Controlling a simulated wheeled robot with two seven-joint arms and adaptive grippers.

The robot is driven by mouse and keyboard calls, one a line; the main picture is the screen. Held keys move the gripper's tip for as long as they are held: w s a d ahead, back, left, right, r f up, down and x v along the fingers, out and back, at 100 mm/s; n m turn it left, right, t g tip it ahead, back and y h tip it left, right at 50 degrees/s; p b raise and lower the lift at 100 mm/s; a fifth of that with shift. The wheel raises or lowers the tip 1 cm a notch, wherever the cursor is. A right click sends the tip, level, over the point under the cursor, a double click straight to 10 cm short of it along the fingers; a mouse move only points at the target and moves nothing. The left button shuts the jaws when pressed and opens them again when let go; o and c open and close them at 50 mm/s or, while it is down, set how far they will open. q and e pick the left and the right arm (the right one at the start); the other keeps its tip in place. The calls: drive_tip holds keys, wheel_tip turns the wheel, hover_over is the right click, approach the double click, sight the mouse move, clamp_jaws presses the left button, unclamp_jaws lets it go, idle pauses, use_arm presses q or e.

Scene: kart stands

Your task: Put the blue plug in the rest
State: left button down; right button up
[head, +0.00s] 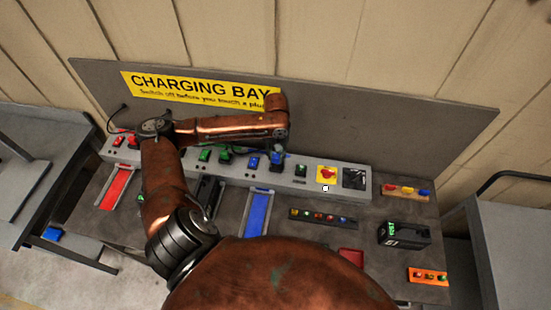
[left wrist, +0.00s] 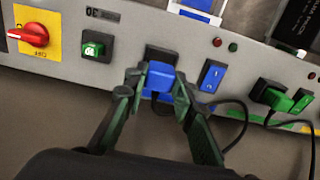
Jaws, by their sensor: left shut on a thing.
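The blue plug (left wrist: 159,76) is between the fingers of my left gripper (left wrist: 156,82), which is shut on it. It is at a dark socket (left wrist: 161,53) on the grey power strip; whether it is seated or just clear of it I cannot tell. In the head view my left gripper (head: 278,157) is over the strip, partly hidden by my arm. The blue rest (head: 258,213) is a blue channel with pale edges in front of the strip, and looks empty. A blue rocker switch (left wrist: 212,75) is beside the plug. My right gripper is not in view.
The grey power strip (head: 305,187) carries a red knob on a yellow plate (head: 326,174) and green plugs and switches (head: 205,155). A red rest (head: 115,188) lies left. A black meter (head: 403,234) and an orange block (head: 428,275) stand right.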

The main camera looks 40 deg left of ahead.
sight(276, 155)
use_arm(q)
drive_tip(key=shift+w+a+f, duration=0.15)
drive_tip(key=shift+w+f, duration=0.05)
drive_tip(key=shift+f, duration=0.1)
drive_tip(key=shift+f+p, duration=0.3)
drive_tip(key=shift+f, duration=1.2)
drive_tip(key=shift+s+f, duration=0.1)
drive_tip(key=c, duration=1.6)
unclamp_jaws()
wheel_tip(276, 155, up, 12)
drive_tip(key=shift+r+b, duration=0.15)
drive_tip(key=shift+b, duration=0.25)
